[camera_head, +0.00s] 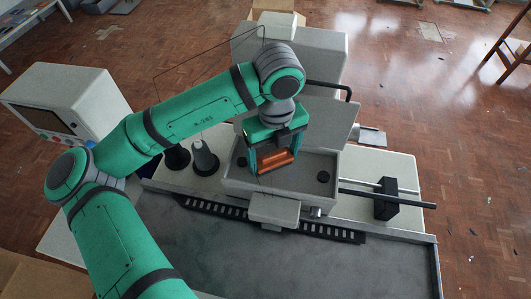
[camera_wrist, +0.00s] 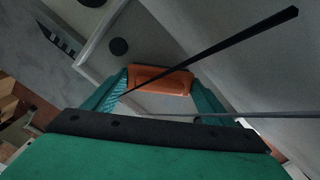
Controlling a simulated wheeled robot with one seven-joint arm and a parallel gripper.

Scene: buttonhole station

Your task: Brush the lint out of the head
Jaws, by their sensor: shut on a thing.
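My gripper (camera_head: 274,157) is shut on an orange block (camera_head: 277,165), which looks like the brush's handle. The block also shows between the green fingers in the wrist view (camera_wrist: 160,80). Bristles cannot be made out, and no lint is visible in either view. The head appears to be the pale grey machine with an open, shallow box-like part (camera_head: 242,181). My gripper points down over this part, and the orange block is over or inside it. I cannot tell whether the block touches the head.
Black rods (camera_head: 388,198) stick out to the right, and a black bar crosses the wrist view (camera_wrist: 230,45). A boxy console (camera_head: 68,100) stands farther left. The grey front tray (camera_head: 370,265) is bare.

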